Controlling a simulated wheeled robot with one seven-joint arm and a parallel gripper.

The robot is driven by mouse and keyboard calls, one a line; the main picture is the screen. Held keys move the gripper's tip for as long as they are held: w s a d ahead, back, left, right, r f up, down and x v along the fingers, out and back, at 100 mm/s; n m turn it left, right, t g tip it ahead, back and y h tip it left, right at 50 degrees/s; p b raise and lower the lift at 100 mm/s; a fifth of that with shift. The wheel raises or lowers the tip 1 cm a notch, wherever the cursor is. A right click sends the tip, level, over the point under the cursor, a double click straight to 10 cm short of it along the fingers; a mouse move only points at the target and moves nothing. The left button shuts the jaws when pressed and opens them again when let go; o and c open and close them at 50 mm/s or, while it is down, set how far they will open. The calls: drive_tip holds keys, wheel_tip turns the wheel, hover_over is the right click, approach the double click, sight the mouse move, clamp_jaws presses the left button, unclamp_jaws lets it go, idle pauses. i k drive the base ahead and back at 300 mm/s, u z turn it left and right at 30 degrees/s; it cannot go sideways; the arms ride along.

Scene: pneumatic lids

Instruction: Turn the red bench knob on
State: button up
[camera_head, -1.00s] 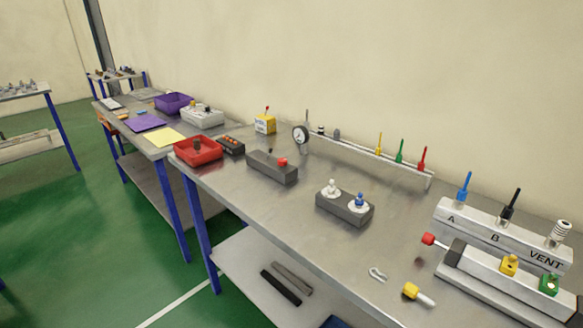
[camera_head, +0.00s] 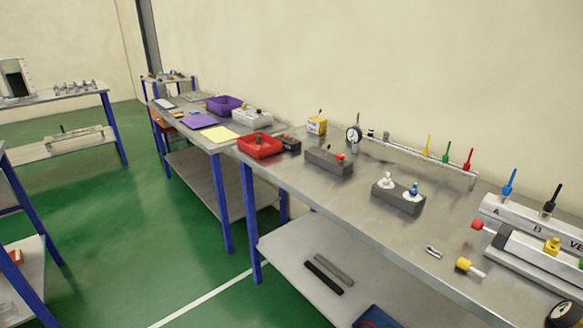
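A dark grey block (camera_head: 322,163) lies on the metal workbench (camera_head: 330,205), near its left end. A small red knob (camera_head: 341,157) sits on the right part of its top, with a thin dark lever to its left. Whether the knob is on or off cannot be told at this size. Other red parts are a red-handled valve (camera_head: 468,160) on the rail at the back and a red cap (camera_head: 477,224) at the end of the cylinder at right. My gripper is not in view.
A second grey block (camera_head: 400,203) with white and blue knobs stands right of the first. A red tray (camera_head: 260,152) is at left. A yellow-capped part (camera_head: 463,265) and a metal clip (camera_head: 433,252) lie near the front edge. Green floor (camera_head: 190,265) is open at left.

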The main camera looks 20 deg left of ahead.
sight(340, 157)
drive_tip(key=u, duration=1.9)
drive_tip(key=k, duration=0.7)
drive_tip(key=z, duration=0.9)
drive_tip(key=i, duration=0.95)
